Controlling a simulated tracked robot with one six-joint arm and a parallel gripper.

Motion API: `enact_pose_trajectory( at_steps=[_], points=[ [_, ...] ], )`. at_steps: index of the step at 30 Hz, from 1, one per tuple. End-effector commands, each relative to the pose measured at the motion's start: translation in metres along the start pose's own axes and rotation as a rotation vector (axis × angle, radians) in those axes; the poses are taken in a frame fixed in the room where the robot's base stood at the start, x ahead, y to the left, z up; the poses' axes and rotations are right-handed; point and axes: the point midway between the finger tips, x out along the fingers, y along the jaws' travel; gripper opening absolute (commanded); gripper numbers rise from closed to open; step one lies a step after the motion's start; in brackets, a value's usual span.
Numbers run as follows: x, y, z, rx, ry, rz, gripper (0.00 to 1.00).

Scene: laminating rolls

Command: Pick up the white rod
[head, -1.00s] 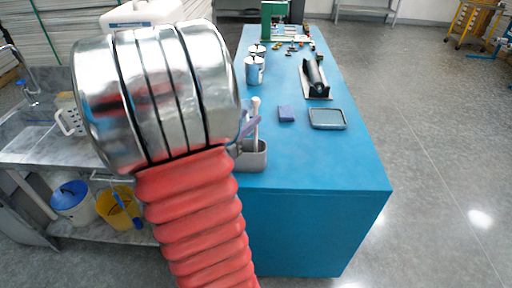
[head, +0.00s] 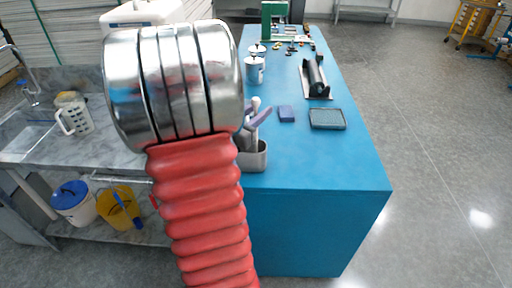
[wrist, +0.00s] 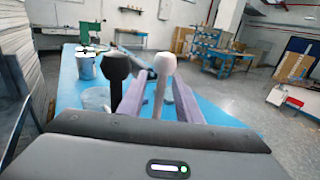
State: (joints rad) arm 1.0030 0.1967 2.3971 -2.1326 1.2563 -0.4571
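The white rod (head: 256,103) stands upright with its round knob on top in a grey holder (head: 252,160) at the near left of the blue table (head: 310,165). In the wrist view the white rod (wrist: 164,68) shows between the two purple fingers of my gripper (wrist: 160,82), with a gap beside it. The fingers are apart. A black rod (wrist: 117,70) with a round knob stands just left of the left finger. In the head view my gripper (head: 255,120) is at the rods above the holder, partly hidden by my arm. The rod's lower end is hidden.
Metal cans (head: 254,70) stand farther back on the table. The table's near right part is clear. A sink counter is at left.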

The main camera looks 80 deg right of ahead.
Motion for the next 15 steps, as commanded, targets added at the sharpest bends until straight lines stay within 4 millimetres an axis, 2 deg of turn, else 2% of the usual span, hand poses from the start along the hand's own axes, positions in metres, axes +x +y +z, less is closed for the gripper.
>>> enact_pose_trajectory(
  at_steps=[3, 6, 15],
  points=[
    [0.016, -0.001, 0.0, 0.0, 0.0, -0.003, 0.32],
    [0.024, -0.001, 0.0, 0.0, 0.0, -0.002, 0.32],
    [0.026, -0.001, 0.0, 0.0, 0.0, 0.0, 0.32]
  ],
)
